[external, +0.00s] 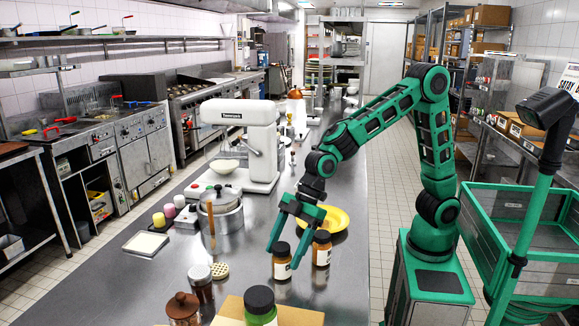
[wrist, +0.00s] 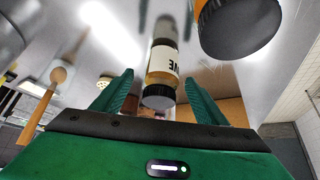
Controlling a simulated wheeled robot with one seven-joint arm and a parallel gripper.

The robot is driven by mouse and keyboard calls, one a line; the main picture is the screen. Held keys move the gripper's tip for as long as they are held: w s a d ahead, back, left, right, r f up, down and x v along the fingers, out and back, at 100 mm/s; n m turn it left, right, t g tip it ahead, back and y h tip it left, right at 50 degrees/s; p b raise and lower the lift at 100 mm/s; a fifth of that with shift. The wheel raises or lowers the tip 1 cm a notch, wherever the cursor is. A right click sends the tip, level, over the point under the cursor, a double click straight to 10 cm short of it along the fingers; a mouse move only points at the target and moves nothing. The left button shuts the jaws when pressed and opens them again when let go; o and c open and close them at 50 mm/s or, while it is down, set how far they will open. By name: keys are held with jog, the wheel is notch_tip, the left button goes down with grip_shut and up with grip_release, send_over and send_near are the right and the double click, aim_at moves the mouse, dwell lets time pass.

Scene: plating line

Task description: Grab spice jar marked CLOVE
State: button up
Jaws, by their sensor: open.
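Two amber spice jars with black lids stand on the steel counter in the external view, a left one (external: 282,264) and a right one (external: 321,250). My gripper (external: 286,252) points down beside them with its green fingers apart. In the wrist view a jar (wrist: 161,66) with a white label shows in the gap between the fingers of my gripper (wrist: 160,82). Its label is upside down and partly hidden; the letters VE can be read. Another dark-lidded amber jar (wrist: 240,25) is close at the upper right. I cannot tell whether a finger touches either jar.
A yellow plate (external: 335,222) lies behind the jars. A pot (external: 221,212) and a white mixer (external: 245,140) stand to the left. The counter's right edge is near.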

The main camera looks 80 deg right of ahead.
jog(key=shift+x, duration=1.35)
jog(key=shift+w, duration=0.1)
jog(key=shift+c, duration=0.7)
jog(key=c, duration=1.2)
jog(key=shift+r, duration=0.15)
